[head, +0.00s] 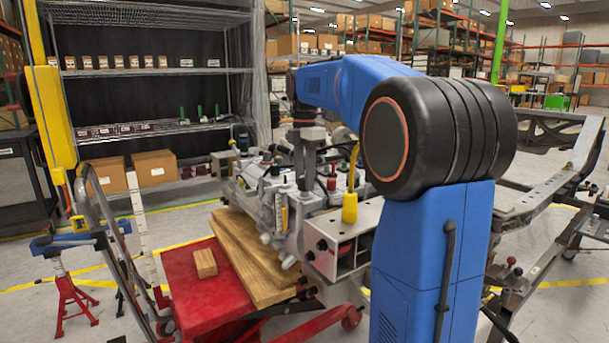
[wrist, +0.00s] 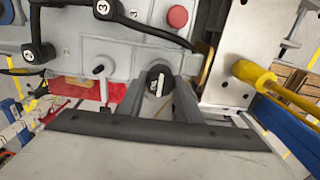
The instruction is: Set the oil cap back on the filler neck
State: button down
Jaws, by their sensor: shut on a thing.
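The oil cap (wrist: 157,83) is black with a pale raised bar on top. In the wrist view it sits between the two fingers of my gripper (wrist: 160,91), which is shut on it. In the head view my gripper (head: 304,170) points down over the grey engine assembly (head: 262,195); the cap is too small to make out there. The same grey housing (wrist: 130,45) fills the upper part of the wrist view. The filler neck cannot be made out; I cannot tell whether the cap touches it.
Black levers (wrist: 103,10) and a red button (wrist: 178,16) stand on the housing near my gripper. Wooden planks (head: 245,255) and a small wooden block (head: 205,263) rest on a red lift table (head: 190,300).

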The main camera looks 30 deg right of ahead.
jog(key=shift+f, duration=0.35)
jog(key=shift+f, duration=0.5)
dwell(0.4)
jog(key=c, duration=1.2)
grip_release()
jog(key=shift+r, duration=3)
